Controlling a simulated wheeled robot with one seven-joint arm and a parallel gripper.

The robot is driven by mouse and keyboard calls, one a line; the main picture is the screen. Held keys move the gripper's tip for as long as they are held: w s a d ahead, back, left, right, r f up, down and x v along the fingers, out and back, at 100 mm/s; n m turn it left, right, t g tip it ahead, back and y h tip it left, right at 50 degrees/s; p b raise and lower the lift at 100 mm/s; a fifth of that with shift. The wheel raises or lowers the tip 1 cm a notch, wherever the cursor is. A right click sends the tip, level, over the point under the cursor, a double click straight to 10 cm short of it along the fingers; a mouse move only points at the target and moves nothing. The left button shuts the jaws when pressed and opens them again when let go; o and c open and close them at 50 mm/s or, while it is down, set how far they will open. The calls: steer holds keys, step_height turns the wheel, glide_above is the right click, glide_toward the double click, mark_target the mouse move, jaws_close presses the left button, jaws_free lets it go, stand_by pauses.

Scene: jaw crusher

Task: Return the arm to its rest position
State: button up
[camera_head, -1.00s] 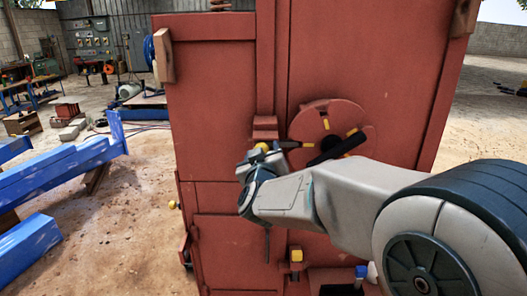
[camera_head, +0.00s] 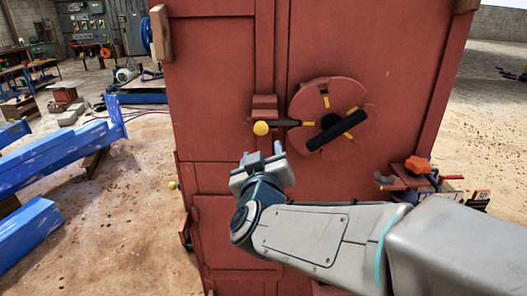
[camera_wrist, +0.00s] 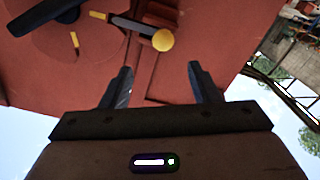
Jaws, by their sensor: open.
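My gripper (camera_head: 261,164) is open and empty in front of the red crusher body (camera_head: 225,90), just below a yellow-knobbed lever (camera_head: 261,128). My arm reaches in from the lower right in the head view. In the wrist view my two dark fingers (camera_wrist: 158,88) stand apart with nothing between them. The lever's yellow knob (camera_wrist: 162,40) shows beyond the fingertips and apart from them. The lever's dark handle runs right toward a round red disc (camera_head: 350,95) with yellow marks and a black bar.
Blue beams (camera_head: 60,160) lie on the ground at left. An orange knob (camera_head: 418,165) and small parts sit on a ledge at the crusher's right side, close above my arm. A workbench (camera_head: 30,75) stands far left. Open dirt ground lies between the beams and the crusher.

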steer(key=s+d+f+m+g+y, duration=0.1)
steer(key=s+d+f+g, duration=0.25)
steer(key=f, duration=0.25)
steer(key=s+d+f+g+y, duration=0.1)
steer(key=s+d+f+g, duration=0.2)
steer(key=d+f+g, duration=0.15)
steer(key=s+d+f+m+g+h, duration=0.2)
steer(key=s+d+f+m+g, duration=0.2)
steer(key=s+d, duration=0.6)
step_height(320, 180, down, 2)
steer(key=s+g, duration=0.2)
steer(key=g, duration=0.1)
steer(key=shift+h, duration=0.3)
